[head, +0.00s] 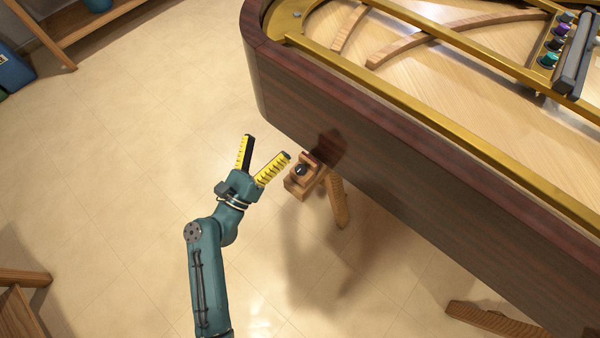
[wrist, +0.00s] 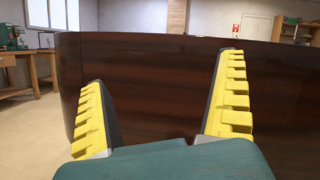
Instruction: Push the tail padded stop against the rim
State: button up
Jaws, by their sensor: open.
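A wooden block with a black round knob (head: 301,170), which looks like the tail padded stop, is in the head view beside the dark outer side of the piano rim (head: 400,165). A reddish part at its far end is near the rim, and I cannot tell whether it touches. My gripper (head: 267,147) is open and empty, its yellow-padded fingers spread just left of the block. In the wrist view the open fingers (wrist: 163,68) face the dark rim (wrist: 160,100), apart from it. The block does not show clearly in the wrist view.
A wooden leg (head: 338,200) runs down beside the block, and another wooden piece (head: 490,318) lies under the case. A brass-coloured frame (head: 440,120) tops the piano. The floor (head: 130,150) to the left is clear. Workbenches (wrist: 28,70) stand far back in the wrist view.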

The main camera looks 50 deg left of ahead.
aim_at(297, 178)
jog(key=s+d+f+m+g+h+b, duration=0.2)
jog(key=s+f+m+b, duration=0.15)
jog(key=f, duration=0.95)
jog(key=s+d+f+m+g+h+b, duration=0.1)
jog(key=s+d+f+m+h+b, duration=0.2)
jog(key=f, duration=0.9)
jog(key=shift+n+y, duration=0.45)
jog(key=shift+y, duration=0.15)
jog(key=w+a+b, duration=0.1)
jog(key=w, duration=0.4)
jog(key=w+a+b, duration=0.1)
jog(key=w, duration=0.4)
jog(key=w+b, duration=0.1)
jog(key=w, duration=0.4)
jog(key=shift+w+a+b, duration=0.2)
jog(key=shift+a+b, duration=0.1)
jog(key=shift+a, duration=0.1)
jog(key=shift+r, duration=0.1)
jog(key=shift+c, duration=0.4)
